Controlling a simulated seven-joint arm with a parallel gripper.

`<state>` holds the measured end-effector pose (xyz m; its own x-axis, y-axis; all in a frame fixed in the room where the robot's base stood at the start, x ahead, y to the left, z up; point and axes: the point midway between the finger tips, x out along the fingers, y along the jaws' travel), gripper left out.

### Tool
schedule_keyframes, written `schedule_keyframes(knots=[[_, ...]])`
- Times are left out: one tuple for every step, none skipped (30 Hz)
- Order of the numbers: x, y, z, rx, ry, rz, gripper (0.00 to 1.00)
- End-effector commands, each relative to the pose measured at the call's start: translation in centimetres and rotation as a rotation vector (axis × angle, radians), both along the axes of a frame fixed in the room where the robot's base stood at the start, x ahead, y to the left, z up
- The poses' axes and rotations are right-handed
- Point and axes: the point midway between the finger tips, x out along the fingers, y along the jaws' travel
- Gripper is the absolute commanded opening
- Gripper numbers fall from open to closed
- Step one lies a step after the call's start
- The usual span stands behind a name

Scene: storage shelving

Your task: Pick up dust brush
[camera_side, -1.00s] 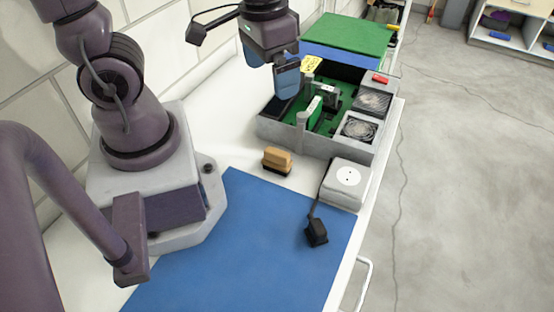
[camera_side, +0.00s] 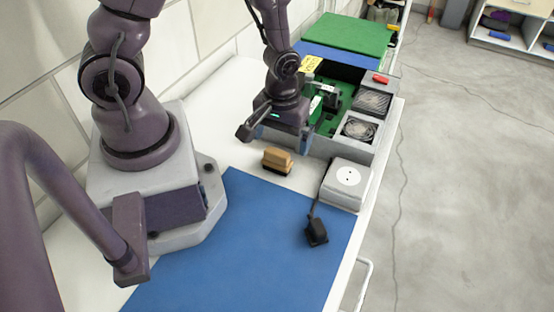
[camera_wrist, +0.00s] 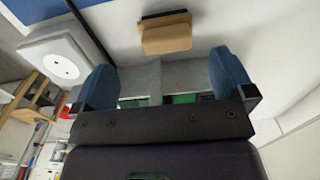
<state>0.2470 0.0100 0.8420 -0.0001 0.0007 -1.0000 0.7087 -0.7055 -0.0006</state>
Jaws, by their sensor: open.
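The dust brush (camera_side: 277,160) has a tan wooden body and a dark bristle strip. It lies on the white bench between the blue mat and the grey case. In the wrist view the brush (camera_wrist: 166,36) lies beyond the fingertips, apart from them. My gripper (camera_side: 274,138) is low beside the near left corner of the case, just behind the brush, and its fingers are mostly hidden by the wrist in the side view. In the wrist view its two blue fingers (camera_wrist: 164,75) are spread wide with nothing held between them; part of the case wall shows there.
The grey case (camera_side: 318,144), with green boards and fans, stands close to my gripper. A white socket box (camera_side: 346,182) with a black plug (camera_side: 316,233) is right of the brush. The blue mat (camera_side: 240,250) is otherwise clear. The bench's right edge drops to the floor.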

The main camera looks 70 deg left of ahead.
Motion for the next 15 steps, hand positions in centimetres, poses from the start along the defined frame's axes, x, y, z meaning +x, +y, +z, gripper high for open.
schedule_keyframes(knots=[[-0.1,0.0,-0.6,-0.001,0.004,0.000,1.00],[0.0,0.0,-0.8,-0.001,0.002,0.000,1.00],[0.0,0.0,-1.0,-0.001,0.002,-0.001,1.00],[0.0,0.0,-1.2,-0.001,0.001,-0.001,1.00],[0.0,0.0,-1.3,-0.001,0.001,-0.001,1.00],[0.0,0.0,-1.4,-0.001,0.001,-0.001,1.00],[-0.1,0.0,-1.6,-0.001,0.001,-0.001,1.00],[-0.1,0.0,-1.7,-0.001,0.001,-0.001,1.00],[-0.2,0.1,-2.1,-0.001,0.003,-0.001,1.00],[-0.3,0.1,-2.5,-0.001,0.004,-0.001,1.00],[-0.5,0.2,-2.9,-0.001,0.005,-0.001,1.00],[-0.6,0.3,-3.5,-0.001,0.006,-0.001,1.00],[-0.7,0.3,-3.9,-0.001,0.006,-0.001,1.00],[-0.8,0.4,-4.3,-0.001,0.006,0.000,1.00],[-0.9,0.4,-4.8,-0.001,0.006,0.000,1.00]])
